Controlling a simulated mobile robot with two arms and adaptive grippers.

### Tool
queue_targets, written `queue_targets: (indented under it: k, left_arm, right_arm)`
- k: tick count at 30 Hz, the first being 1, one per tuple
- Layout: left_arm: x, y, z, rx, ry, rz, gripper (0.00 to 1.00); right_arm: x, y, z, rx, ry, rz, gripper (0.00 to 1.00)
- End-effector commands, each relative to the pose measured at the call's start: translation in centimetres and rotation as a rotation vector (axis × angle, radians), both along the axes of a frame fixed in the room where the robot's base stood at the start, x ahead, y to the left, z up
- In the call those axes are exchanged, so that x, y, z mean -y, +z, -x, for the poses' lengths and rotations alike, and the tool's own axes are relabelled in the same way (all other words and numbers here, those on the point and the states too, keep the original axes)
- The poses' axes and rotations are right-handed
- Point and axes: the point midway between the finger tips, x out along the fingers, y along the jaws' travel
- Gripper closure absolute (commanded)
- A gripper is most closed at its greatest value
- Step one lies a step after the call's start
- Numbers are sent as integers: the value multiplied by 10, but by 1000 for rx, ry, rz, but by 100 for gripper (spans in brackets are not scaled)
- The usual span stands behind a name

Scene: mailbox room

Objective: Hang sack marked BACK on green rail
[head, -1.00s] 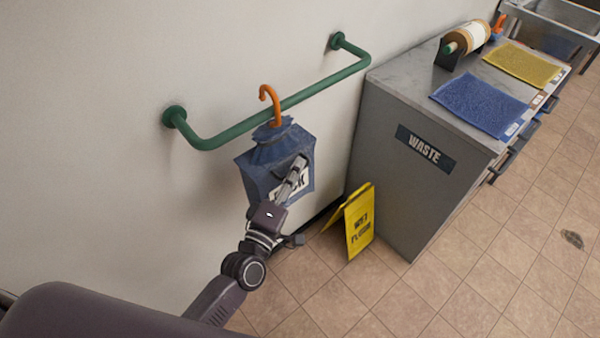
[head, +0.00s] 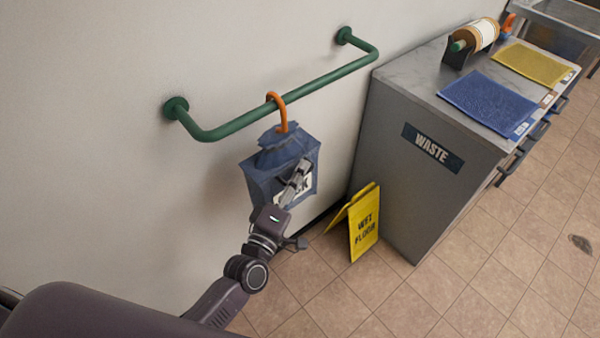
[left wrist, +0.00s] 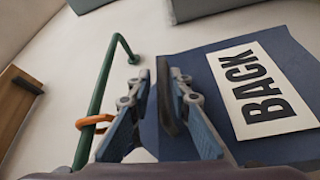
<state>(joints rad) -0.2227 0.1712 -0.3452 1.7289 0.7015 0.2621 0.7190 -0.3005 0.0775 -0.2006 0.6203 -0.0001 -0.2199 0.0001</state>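The blue sack (head: 262,180) has a white label that reads BACK in the left wrist view (left wrist: 265,88). My left gripper (head: 303,166) is at the sack's front, partly covering the label. In the wrist view its fingers (left wrist: 154,92) are close together with blue sack cloth between them. My right gripper is out of view.
A grey cabinet marked WASTE (head: 395,165) stands right of the sack. A yellow wet-floor sign (head: 364,225) stands before it. Blue (head: 488,103) and yellow (head: 533,65) mats and a roll (head: 475,36) lie on top.

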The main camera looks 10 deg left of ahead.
Motion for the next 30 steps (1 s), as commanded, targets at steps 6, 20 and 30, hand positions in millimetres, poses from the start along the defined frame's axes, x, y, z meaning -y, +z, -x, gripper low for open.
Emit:
queue_targets:
  k: [6, 20, 30]
  left_arm:
    - [0, 0, 0, 0, -1, -1, 72]
    - [-10, -8, 49, -7, -3, -3, 72]
    - [-23, -12, 107, -2, -1, -2, 72]
  right_arm:
    - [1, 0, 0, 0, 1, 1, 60]
    - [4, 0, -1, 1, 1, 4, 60]
    - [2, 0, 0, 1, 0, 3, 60]
